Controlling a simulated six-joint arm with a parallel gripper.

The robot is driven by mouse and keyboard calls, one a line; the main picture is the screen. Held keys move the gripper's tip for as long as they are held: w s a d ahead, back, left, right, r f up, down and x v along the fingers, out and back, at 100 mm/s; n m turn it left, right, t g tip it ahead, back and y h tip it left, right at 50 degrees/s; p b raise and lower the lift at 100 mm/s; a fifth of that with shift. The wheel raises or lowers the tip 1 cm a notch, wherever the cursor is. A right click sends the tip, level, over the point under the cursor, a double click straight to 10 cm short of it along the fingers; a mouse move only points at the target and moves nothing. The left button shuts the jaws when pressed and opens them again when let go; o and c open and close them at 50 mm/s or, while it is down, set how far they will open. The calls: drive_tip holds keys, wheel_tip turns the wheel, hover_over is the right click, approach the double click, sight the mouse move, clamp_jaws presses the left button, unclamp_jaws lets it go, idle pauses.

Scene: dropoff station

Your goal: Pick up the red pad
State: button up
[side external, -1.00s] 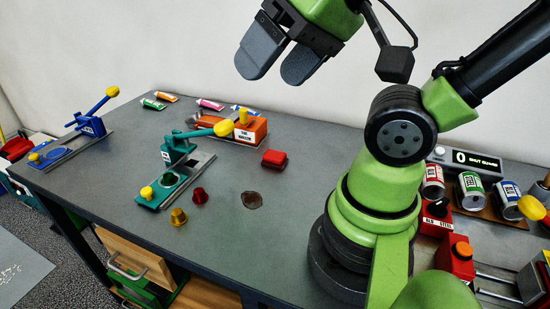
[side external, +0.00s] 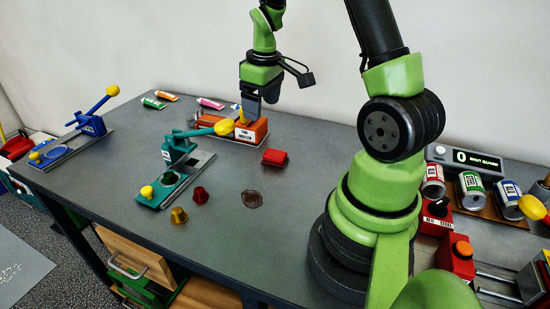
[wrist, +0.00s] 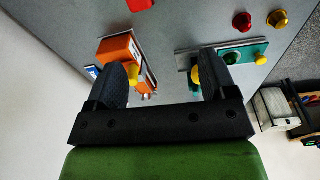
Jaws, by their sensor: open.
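The red pad (side external: 275,157) is a small red block lying on the grey table, just right of the orange box. In the wrist view a red piece (wrist: 139,4), cut off by the top edge, appears to be the same pad. My gripper (side external: 260,105) is above and behind the orange box, pointing down, apart from the pad. In the wrist view its two dark fingers (wrist: 163,75) are wide apart with nothing between them.
The orange box (side external: 251,131) with a yellow knob stands beside the pad.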

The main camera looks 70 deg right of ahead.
drive_tip(key=shift+n+g, duration=0.4)
drive_tip(key=shift+g, duration=0.2)
drive_tip(key=d+f, duration=0.1)
drive_tip(key=f, duration=0.1)
drive_tip(key=s+d+f, duration=0.1)
drive_tip(key=f, duration=0.1)
drive_tip(key=d+f, duration=0.1)
drive_tip(key=f, duration=0.1)
drive_tip(key=shift+s+d, duration=0.2)
drive_tip(key=shift+d, duration=0.05)
hover_over(275, 153)
wheel_tip(275, 153, down, 4)
drive_tip(key=shift+f, duration=0.15)
wheel_tip(275, 153, down, 6)
drive_tip(key=shift+r, duration=0.15)
drive_tip(key=c, duration=1.1)
drive_tip(key=shift+o, duration=0.2)
drive_tip(key=shift+r, duration=0.15)
wheel_tip(275, 153, up, 10)
drive_tip(key=shift+f, duration=0.1)
